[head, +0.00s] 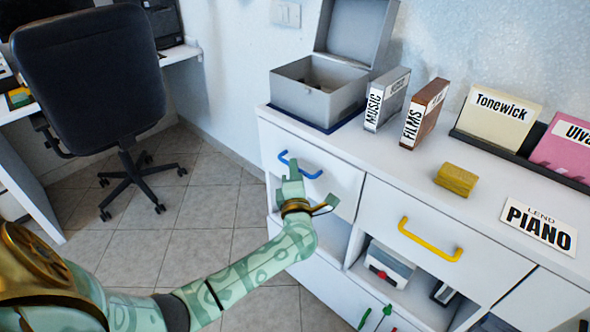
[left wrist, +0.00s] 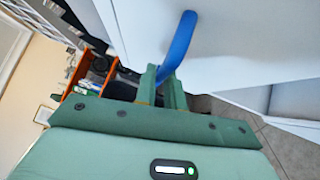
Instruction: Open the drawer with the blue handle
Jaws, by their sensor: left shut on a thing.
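The drawer with the blue handle (head: 307,175) is the top left drawer (head: 342,186) of the white cabinet. Its blue handle also shows in the left wrist view (left wrist: 179,45). My left gripper (head: 293,172) is at this handle, and in the left wrist view its green fingers (left wrist: 163,78) are shut around the handle's end. The drawer front looks about flush with the cabinet. My right gripper is not in view.
A yellow-handled drawer (head: 430,240) is to the right. On the cabinet top stand an open grey box (head: 318,92), a Music box (head: 386,98), a Films box (head: 424,113) and a yellow block (head: 456,179). An office chair (head: 90,80) stands at left. Tiled floor before the cabinet is clear.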

